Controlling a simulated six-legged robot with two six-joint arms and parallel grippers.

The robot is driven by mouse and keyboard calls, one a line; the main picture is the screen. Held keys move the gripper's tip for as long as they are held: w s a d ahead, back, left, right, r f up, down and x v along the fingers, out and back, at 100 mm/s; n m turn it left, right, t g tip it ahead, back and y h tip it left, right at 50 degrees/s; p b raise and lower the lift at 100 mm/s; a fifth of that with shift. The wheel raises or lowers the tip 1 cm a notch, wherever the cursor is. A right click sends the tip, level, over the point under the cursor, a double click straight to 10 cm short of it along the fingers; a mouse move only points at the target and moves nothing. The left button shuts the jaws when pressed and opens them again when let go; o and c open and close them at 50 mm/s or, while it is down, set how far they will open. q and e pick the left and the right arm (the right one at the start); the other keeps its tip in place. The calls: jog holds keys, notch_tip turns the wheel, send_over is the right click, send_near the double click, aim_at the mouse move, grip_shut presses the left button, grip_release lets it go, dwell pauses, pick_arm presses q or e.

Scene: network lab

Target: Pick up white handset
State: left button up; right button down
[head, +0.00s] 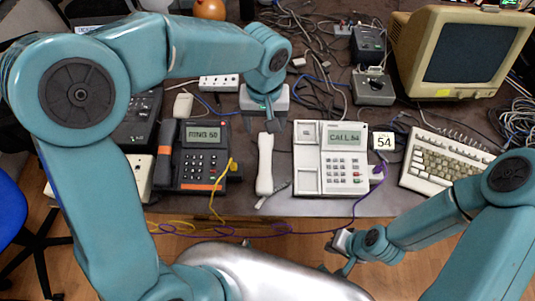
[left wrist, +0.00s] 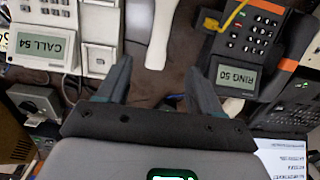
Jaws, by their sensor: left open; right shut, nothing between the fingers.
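The white handset (head: 265,165) lies on the table between the dark phone (head: 200,150) and the white phone (head: 330,160). The white phone's display reads CALL 54. My left gripper (head: 265,120) is open just beyond the handset's far end. In the left wrist view the handset (left wrist: 165,28) points toward my left gripper (left wrist: 157,68), and its near end shows in line with the gap between the fingertips. The height between them I cannot tell. My right gripper (head: 345,245) is shut and empty, low in front of the table's front edge.
The dark phone's own handset (head: 166,150) sits on its left side. A yellow cable (head: 218,195) and a purple cable (head: 362,205) hang over the front edge. A card marked 54 (head: 384,142), a keyboard (head: 445,160) and a monitor (head: 460,50) are right. Loose cables clutter the back.

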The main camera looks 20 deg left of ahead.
pick_arm(q)
send_over(265, 157)
notch_tip(265, 157, down, 10)
jog(key=shift+r, duration=0.1)
jog(key=shift+s+f, duration=0.15)
jog(key=shift+f, duration=0.4)
notch_tip(265, 157, down, 5)
grip_shut()
